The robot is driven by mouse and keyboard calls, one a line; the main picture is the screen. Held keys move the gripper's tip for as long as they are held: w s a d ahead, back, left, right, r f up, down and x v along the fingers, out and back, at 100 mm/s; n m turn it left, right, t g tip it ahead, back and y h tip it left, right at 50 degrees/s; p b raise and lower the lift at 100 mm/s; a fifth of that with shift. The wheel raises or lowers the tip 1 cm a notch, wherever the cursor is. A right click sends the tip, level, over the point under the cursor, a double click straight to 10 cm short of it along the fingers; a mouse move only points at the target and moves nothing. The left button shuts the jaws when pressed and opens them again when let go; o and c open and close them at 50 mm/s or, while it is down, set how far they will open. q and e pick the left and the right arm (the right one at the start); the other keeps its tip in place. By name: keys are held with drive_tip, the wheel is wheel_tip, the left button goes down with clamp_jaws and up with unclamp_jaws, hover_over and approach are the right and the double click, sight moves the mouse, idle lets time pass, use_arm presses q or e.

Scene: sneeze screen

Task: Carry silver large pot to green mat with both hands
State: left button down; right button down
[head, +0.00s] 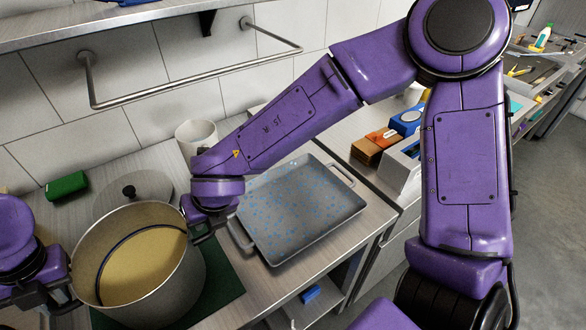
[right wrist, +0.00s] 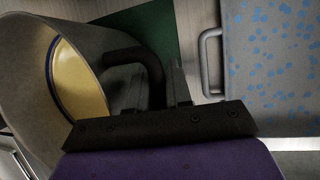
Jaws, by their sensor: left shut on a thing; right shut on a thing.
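The silver large pot (head: 185,285) is upright at the lower left of the head view, with a yellowish inside; its wall also shows in the right wrist view (right wrist: 35,85). The green mat (head: 222,290) shows to the right of and below the pot, partly hidden by it; I cannot tell whether the pot touches it. It also shows in the right wrist view (right wrist: 158,30). My left gripper (head: 72,298) is shut on the pot's left side. My right gripper (head: 198,228) is shut on the pot's right side, by the dark handle (right wrist: 140,65).
A grey tray with blue specks (head: 300,215) lies right of the mat. A round lid with a black knob (head: 150,185) is behind the pot. A green block (head: 66,186) and a white cup (head: 190,130) stand near the wall. A metal rail (head: 190,80) juts from the wall.

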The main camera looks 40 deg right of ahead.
use_arm(q)
drive_tip(key=c, duration=1)
unclamp_jaws()
drive_tip(key=shift+a, duration=0.1)
drive_tip(key=shift+o, duration=0.2)
drive_tip(key=shift+s+f, duration=0.15)
use_arm(e)
drive_tip(key=c, duration=1)
unclamp_jaws()
drive_tip(key=shift+s+f, duration=0.1)
drive_tip(key=shift+s, duration=0.05)
use_arm(q)
drive_tip(key=shift+d+r+p, duration=0.2)
drive_tip(key=shift+r+p, duration=0.3)
use_arm(e)
drive_tip(key=shift+o, duration=0.2)
drive_tip(key=shift+a+r, duration=0.1)
drive_tip(key=shift+r, duration=0.55)
drive_tip(key=shift+r+p, duration=1.7)
drive_tip(key=shift+r, duration=0.05)
drive_tip(key=shift+r+p, duration=2.3)
drive_tip(key=shift+p, duration=0.1)
use_arm(q)
wheel_tip(320, 180, up, 6)
drive_tip(key=d, duration=0.1)
drive_tip(key=shift+d, duration=0.15)
